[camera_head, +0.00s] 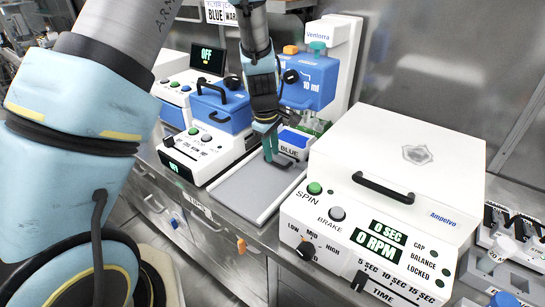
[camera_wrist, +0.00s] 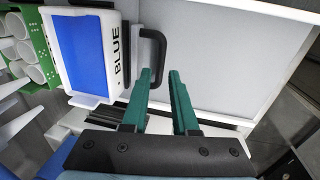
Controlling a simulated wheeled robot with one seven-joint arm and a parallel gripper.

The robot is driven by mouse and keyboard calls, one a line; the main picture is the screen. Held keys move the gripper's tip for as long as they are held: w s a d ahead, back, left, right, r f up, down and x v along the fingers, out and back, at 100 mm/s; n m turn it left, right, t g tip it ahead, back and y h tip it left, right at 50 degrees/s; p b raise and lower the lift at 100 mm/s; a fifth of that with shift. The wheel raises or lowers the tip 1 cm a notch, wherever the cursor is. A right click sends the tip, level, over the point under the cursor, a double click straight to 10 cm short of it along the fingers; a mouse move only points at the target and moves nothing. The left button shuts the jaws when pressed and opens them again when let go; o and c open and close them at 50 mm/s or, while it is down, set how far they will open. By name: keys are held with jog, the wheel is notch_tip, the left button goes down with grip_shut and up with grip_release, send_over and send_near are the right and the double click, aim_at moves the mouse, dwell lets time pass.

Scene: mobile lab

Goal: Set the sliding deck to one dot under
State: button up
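In the wrist view the pale plate (camera_wrist: 225,65) fills the upper right. A black handle (camera_wrist: 162,45) stands at its edge, beside a white block with a blue top labelled BLUE (camera_wrist: 80,50). My gripper (camera_wrist: 160,75) is open, its green fingers apart, with the near end of the handle seeming to lie between the tips; contact cannot be told. In the head view my gripper (camera_head: 270,148) points down at the deck's far end.
A white centrifuge (camera_head: 400,160) with a black lid handle stands close on the right. A white and blue device with an OFF screen (camera_head: 207,57) stands on the left. Green racks with white tubes (camera_wrist: 25,45) are beside the BLUE block. The deck's near part is bare.

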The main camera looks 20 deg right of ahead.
notch_tip(320, 180, up, 8)
jog(key=a, duration=0.1)
jog(key=shift+s+b, duration=0.35)
jog(key=shift+b, duration=0.05)
jog(key=shift+a, duration=0.1)
jog(key=shift+c, duration=0.3)
